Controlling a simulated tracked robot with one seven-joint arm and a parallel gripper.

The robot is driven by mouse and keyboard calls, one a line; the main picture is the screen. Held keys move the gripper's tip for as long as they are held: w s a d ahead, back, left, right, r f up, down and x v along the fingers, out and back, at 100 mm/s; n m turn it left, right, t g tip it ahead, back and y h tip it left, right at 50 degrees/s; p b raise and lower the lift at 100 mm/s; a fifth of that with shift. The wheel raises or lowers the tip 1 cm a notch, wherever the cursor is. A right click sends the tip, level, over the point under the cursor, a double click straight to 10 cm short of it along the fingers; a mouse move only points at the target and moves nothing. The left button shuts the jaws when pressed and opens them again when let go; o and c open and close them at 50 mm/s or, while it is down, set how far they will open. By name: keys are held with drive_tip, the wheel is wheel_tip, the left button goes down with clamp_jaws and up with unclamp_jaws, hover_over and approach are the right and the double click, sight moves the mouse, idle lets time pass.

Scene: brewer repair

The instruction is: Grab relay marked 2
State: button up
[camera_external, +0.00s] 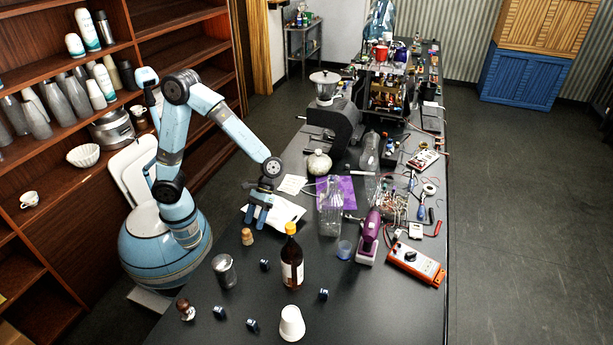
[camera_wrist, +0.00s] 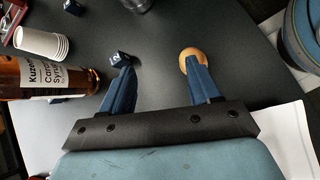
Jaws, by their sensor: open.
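Several small dark blue relays lie apart on the dark table, one near the bottle (camera_external: 264,265), one to the right (camera_external: 323,294), and two at the front (camera_external: 219,312) (camera_external: 252,325). My gripper (camera_external: 255,217) is open and empty, pointing down above white paper. In the wrist view my gripper (camera_wrist: 162,66) shows a relay (camera_wrist: 120,58) just beyond its left fingertip; its white mark looks like a 2 but is small. Another relay (camera_wrist: 72,6) is at the top edge, its mark unreadable. No relay is between the fingers.
A brown syrup bottle (camera_external: 292,262) stands close to the nearest relay. A small cork-coloured piece (camera_external: 247,237) is by my right fingertip in the wrist view. A metal shaker (camera_external: 224,271), stacked white cups (camera_external: 291,323) and a wooden-handled tamper (camera_external: 186,309) stand around the relays.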

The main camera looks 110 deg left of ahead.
drive_tip(key=w+f+n+h, duration=0.1)
drive_tip(key=w, duration=0.1)
drive_tip(key=w+f+n+h, duration=0.2)
drive_tip(key=w, duration=0.1)
drive_tip(key=w+a+f+n+h, duration=0.1)
drive_tip(key=w+n, duration=0.1)
drive_tip(key=w, duration=0.1)
drive_tip(key=shift+w+f+t+h, duration=0.1)
drive_tip(key=shift+f+t+h, duration=0.2)
drive_tip(key=shift+t, duration=0.1)
drive_tip(key=shift+w+d, duration=0.1)
approach(264, 269)
drive_tip(key=d, duration=0.4)
drive_tip(key=shift+s+f, duration=0.1)
drive_tip(key=shift+s, duration=0.1)
drive_tip(key=shift+x, duration=2.6)
drive_tip(key=shift+r, duration=0.2)
drive_tip(key=shift+w, duration=0.1)
drive_tip(key=c, duration=1)
